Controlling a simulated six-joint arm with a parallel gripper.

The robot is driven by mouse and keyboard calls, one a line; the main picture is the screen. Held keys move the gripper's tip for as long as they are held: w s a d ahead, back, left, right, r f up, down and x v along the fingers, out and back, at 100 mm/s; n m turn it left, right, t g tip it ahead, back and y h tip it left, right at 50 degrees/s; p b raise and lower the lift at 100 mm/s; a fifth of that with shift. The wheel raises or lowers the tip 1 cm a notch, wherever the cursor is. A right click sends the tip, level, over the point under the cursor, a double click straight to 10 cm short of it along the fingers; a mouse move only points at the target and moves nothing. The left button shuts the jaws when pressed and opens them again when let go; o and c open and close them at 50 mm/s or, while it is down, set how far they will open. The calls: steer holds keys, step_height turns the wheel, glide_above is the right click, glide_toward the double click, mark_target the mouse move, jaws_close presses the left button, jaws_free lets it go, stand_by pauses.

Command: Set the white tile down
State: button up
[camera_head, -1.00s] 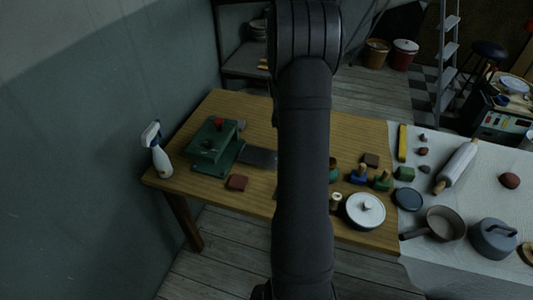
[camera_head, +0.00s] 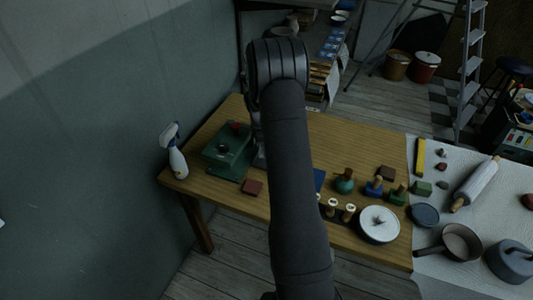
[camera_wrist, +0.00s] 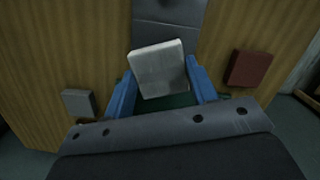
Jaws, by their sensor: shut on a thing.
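The white tile (camera_wrist: 158,69) is between the two blue fingers of my gripper (camera_wrist: 161,72) in the wrist view. It sits slightly tilted between them. My gripper is shut on it. Green surface shows just below the tile, and a dark grey plate (camera_wrist: 170,12) lies beyond it. I cannot tell whether the tile touches either. In the head view my arm hides the gripper and the tile. The green press-like device with a red knob (camera_head: 228,152) stands at the table's left, beside my arm.
A dark red tile (camera_head: 252,187) lies in front of the green device; a red tile also shows in the wrist view (camera_wrist: 248,68). A grey tile (camera_wrist: 78,103) lies at left there. A spray bottle (camera_head: 175,152) stands at the table's left edge. Stamps and a white lidded pot (camera_head: 379,225) stand right.

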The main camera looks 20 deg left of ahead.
steer(key=shift+f, duration=1.7)
steer(key=shift+f, duration=0.15)
steer(key=o, duration=1)
steer(key=r, duration=0.4)
steer(key=a+r, duration=0.1)
steer(key=r, duration=0.7)
steer(key=shift+s+a+r, duration=0.1)
steer(key=shift+s+a, duration=0.2)
